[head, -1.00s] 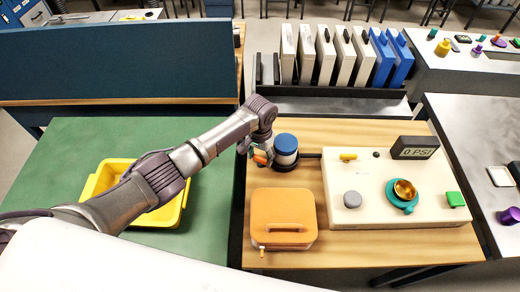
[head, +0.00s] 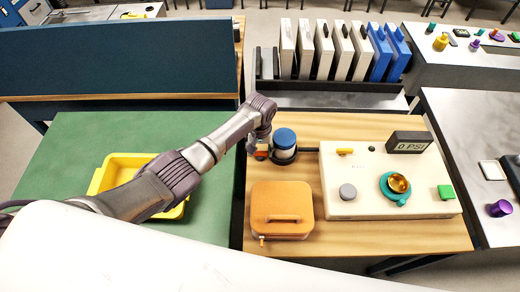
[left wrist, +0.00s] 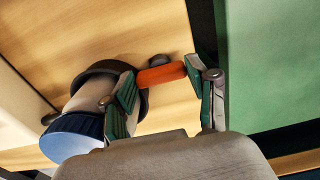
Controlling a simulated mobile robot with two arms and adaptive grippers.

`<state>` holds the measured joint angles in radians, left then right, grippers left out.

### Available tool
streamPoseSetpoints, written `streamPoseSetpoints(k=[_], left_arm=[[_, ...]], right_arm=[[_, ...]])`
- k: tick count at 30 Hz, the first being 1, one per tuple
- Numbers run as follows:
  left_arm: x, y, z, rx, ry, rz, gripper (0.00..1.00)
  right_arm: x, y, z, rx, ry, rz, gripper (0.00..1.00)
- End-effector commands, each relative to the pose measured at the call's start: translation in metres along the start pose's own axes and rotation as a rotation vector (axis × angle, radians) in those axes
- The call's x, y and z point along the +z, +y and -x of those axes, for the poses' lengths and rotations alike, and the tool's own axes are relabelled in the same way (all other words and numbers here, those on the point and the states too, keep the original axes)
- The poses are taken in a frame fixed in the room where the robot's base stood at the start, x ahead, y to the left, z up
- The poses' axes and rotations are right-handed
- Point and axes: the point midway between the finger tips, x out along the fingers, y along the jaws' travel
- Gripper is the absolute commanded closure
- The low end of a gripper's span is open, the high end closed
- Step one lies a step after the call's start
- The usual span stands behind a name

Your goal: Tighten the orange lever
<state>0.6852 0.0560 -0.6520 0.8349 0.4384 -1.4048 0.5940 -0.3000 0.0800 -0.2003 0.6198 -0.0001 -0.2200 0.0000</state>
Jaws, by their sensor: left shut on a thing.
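The orange lever (left wrist: 161,75) sticks out from the dark ring (left wrist: 95,72) around the blue-capped jar (left wrist: 75,138). My left gripper (left wrist: 160,88) has its green-padded fingers on both sides of the lever and is shut on it. In the head view only a bit of the orange lever (head: 261,154) shows beside the blue-capped jar (head: 285,141), with my left gripper (head: 256,148) over the rest. The jar stands upright on the wooden table, in the dark holder. My right gripper is in neither view.
An orange case (head: 282,219) stands close in front of the jar. A cream panel (head: 340,210) with knobs and a display reading 0 PSI (head: 409,146) is to the right. A yellow bin (head: 112,172) sits on the green table (head: 75,140) under my left arm.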

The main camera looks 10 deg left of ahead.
Motion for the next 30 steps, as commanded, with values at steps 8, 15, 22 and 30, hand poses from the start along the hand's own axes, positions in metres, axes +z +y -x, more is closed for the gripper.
streamPoseSetpoints(k=[8, 15, 22, 30], left_arm=[[-0.002, -0.001, -0.001, -0.001, 0.007, 0.000, 0.37], [-0.001, 0.000, -0.001, 0.001, 0.004, -0.001, 0.17], [0.000, 0.002, 0.000, 0.003, 0.003, -0.002, 0.17], [-0.001, 0.001, 0.025, 0.006, 0.006, -0.002, 0.17]], right_arm=[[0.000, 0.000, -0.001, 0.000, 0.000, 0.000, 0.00], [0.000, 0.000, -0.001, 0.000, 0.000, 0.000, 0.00], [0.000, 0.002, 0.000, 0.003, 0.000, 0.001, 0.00], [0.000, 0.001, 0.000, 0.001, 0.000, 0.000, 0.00]])
